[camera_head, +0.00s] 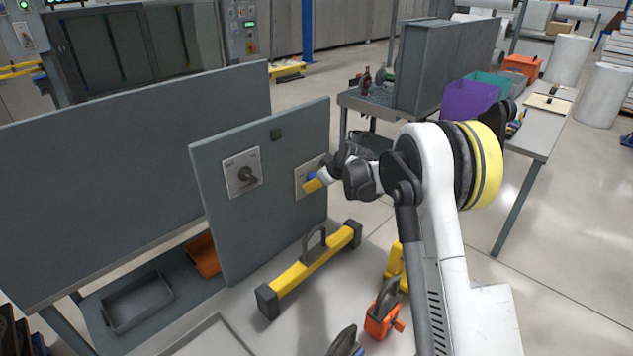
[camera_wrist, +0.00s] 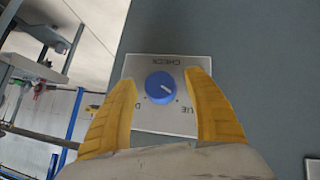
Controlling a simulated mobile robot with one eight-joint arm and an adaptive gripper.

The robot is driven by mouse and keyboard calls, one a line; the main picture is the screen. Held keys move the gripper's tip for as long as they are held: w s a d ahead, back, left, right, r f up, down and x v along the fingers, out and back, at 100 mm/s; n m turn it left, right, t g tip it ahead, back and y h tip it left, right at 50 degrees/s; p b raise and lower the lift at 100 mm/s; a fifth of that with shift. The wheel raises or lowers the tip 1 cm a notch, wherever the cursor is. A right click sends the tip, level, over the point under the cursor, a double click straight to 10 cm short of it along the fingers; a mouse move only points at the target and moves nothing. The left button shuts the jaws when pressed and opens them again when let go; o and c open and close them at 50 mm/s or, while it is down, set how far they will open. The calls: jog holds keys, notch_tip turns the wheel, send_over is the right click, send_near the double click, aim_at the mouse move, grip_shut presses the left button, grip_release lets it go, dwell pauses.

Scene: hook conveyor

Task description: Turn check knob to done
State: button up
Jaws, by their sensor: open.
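The check knob (camera_wrist: 160,88) is a round blue knob on a light plate (camera_wrist: 146,121) marked CHECK, upside down in the wrist view. A short white mark on the knob points right and slightly down, towards the side of a partly hidden label ending in "UE". A label starting with "D" shows at the left, mostly covered by a finger. My gripper (camera_wrist: 159,80) is open, its yellow fingers on either side of the knob with gaps visible. In the head view my gripper (camera_head: 316,184) is at the panel's right plate, with a bit of the blue knob (camera_head: 311,176) showing.
A yellow bar with a handle (camera_head: 310,262) lies in front. A workbench with bins (camera_head: 468,100) stands at the right.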

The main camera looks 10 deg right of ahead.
jog(key=c, duration=1.2)
